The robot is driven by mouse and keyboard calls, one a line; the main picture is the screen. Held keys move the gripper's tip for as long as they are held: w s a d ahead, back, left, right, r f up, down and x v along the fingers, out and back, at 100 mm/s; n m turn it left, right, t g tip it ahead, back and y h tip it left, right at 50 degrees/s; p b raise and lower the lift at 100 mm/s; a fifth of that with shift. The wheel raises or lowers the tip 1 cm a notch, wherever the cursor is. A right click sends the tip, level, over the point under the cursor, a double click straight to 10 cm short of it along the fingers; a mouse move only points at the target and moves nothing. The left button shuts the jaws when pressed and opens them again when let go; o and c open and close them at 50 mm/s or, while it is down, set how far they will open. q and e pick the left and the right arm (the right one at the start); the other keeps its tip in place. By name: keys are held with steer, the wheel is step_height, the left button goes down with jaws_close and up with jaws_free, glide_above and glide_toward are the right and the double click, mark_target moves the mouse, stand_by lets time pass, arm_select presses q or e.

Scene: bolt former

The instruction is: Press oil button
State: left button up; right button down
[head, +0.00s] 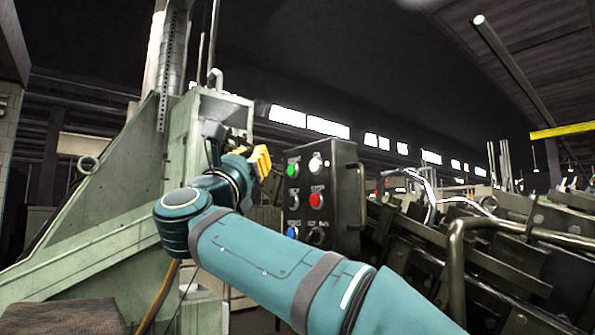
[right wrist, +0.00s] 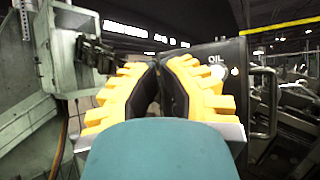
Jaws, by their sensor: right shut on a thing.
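The oil button is a white round button at the top right of a dark control box (head: 347,200). In the head view the white button (head: 315,163) is clear of my gripper. In the right wrist view the word OIL stands above the white button (right wrist: 219,72), just right of the right-hand finger, which partly hides the box face. My right gripper (head: 263,161), with yellow fingers, is just left of the box's upper left corner. In the right wrist view its fingertips (right wrist: 160,66) are drawn together; what they hold is hidden. My left gripper is not in view.
The box also has a green button (head: 293,170), a red button (head: 315,200), a blue button (head: 292,232) and dark knobs. A grey-green machine frame (head: 110,235) stands left. Dark machinery with bent metal rails (head: 455,270) fills the right side.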

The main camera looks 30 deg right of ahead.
mark_target(315, 165)
steer(key=d+p, duration=0.1)
steer(key=d, duration=0.8)
steer(key=shift+r, duration=0.15)
stand_by(0.4)
steer(key=shift+d, duration=0.1)
stand_by(1.4)
steer(key=shift+w+d, duration=0.1)
steer(key=shift+d, duration=0.2)
